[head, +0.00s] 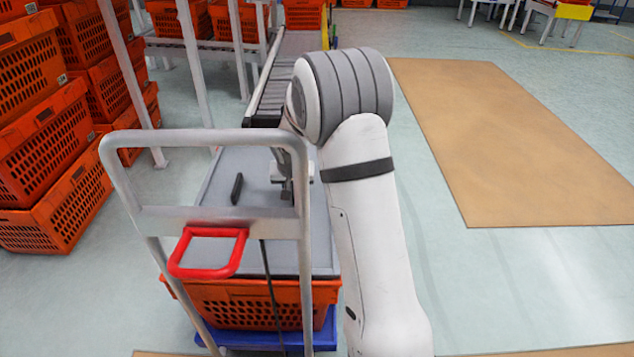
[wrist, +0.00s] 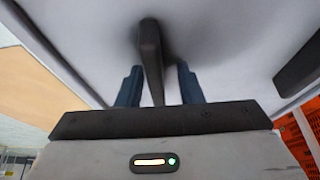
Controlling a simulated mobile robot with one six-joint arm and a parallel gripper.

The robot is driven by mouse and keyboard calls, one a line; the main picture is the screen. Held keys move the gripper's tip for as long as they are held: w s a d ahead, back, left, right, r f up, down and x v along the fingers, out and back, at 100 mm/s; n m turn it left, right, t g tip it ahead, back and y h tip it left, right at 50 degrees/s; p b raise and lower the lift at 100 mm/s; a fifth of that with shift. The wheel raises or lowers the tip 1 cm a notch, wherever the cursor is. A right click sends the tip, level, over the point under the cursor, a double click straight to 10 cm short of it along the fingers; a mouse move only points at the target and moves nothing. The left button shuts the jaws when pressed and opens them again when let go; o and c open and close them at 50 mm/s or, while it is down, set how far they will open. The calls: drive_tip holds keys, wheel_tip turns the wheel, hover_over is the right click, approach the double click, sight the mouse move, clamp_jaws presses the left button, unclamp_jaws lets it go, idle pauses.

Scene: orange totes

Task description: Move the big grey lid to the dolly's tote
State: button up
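The big grey lid (head: 262,225) lies flat over the orange tote (head: 245,308) on the blue dolly (head: 265,340). I cannot tell whether it is fully seated on the rim. It has two dark handles; one (head: 237,188) stands free on the left. My gripper (head: 287,188) is down at the other handle, partly hidden by the cart's bar and my arm. In the wrist view, the blue fingers of my gripper (wrist: 158,80) stand on both sides of a dark handle (wrist: 150,50), with gaps showing. The grey lid (wrist: 225,40) fills the view behind.
The dolly's grey push frame (head: 215,137) with a red holder (head: 210,252) rises in front of the lid. Stacked orange totes (head: 45,130) stand at left, and a roller conveyor (head: 275,85) lies behind. Open floor and a brown mat (head: 515,145) are at right.

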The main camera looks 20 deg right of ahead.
drive_tip(key=shift+s+d+f, duration=0.1)
drive_tip(key=shift+s+f, duration=0.1)
drive_tip(key=shift+f, duration=0.05)
drive_tip(key=shift+r, duration=0.1)
drive_tip(key=p+v, duration=0.3)
drive_tip(key=v, duration=0.5)
drive_tip(key=shift+w, duration=0.2)
drive_tip(key=s+r+n+p, duration=0.1)
drive_tip(key=s+r+p, duration=0.9)
drive_tip(key=r, duration=0.3)
drive_tip(key=s+r+n+g+y+p, duration=0.1)
drive_tip(key=s+r+p, duration=0.9)
drive_tip(key=r, duration=0.4)
drive_tip(key=s+r+n+p, duration=0.1)
drive_tip(key=s+r+p, duration=0.8)
drive_tip(key=s+r, duration=0.3)
wheel_tip(320, 180, up, 2)
drive_tip(key=shift+a+n+g+p, duration=0.25)
drive_tip(key=shift+n+g+p, duration=0.05)
drive_tip(key=shift+g+p, duration=0.1)
